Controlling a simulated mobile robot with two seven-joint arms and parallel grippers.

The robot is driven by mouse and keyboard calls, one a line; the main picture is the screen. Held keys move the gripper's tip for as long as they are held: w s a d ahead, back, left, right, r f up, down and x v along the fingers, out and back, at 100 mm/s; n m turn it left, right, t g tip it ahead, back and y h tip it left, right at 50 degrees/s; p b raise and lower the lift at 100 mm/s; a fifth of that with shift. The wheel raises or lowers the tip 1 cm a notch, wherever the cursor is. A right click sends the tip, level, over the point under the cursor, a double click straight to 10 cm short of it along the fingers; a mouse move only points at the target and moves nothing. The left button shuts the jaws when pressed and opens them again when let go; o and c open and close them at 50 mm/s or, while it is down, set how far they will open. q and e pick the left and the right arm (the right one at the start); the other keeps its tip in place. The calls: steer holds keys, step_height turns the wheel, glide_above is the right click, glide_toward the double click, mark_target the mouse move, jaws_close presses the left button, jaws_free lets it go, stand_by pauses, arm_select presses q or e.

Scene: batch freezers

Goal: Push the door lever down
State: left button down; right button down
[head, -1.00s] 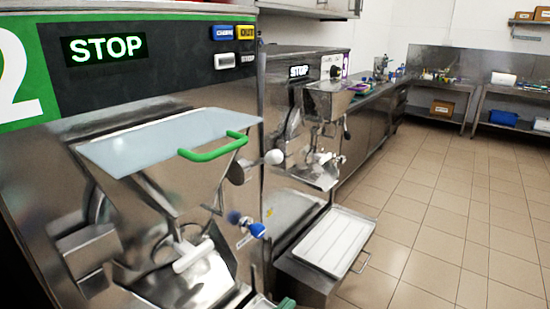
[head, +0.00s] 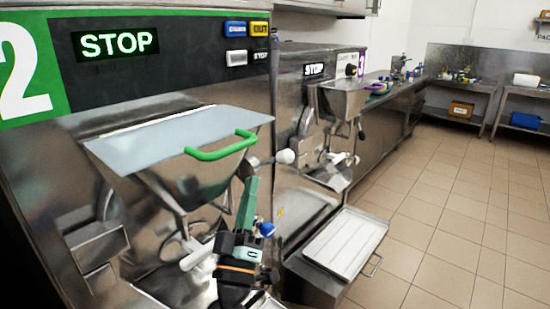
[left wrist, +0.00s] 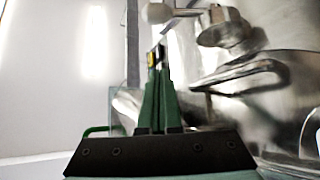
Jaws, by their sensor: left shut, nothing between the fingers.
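A metal lever with a white ball knob (head: 285,156) sticks out to the right from the front of the near machine (head: 62,160); I take it for the door lever. In the left wrist view the white ball (left wrist: 157,12) and its metal hub (left wrist: 222,30) are just beyond and above the fingertips. My left gripper (head: 251,182) has green fingers pointing up, shut and empty. It is below and left of the ball in the head view. The fingertips (left wrist: 158,57) look apart from the ball. My right gripper is not in view.
A hopper with a pale lid and green handle (head: 222,148) is above the gripper. A blue knob (head: 265,229) and a white handle (head: 196,260) are close to it. A second machine with a white tray (head: 345,243) stands to the right. The tiled floor (head: 450,220) is clear.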

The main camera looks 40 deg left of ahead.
mark_target(274, 159)
arm_select(q)
steer(key=p+x, duration=0.3)
steer(key=x, duration=0.7)
steer(key=w+d+f+b, duration=0.1)
steer(key=d+f+b, duration=0.1)
steer(key=f, duration=0.1)
steer(key=shift+w+d, duration=0.1)
steer(key=shift+w, duration=0.25)
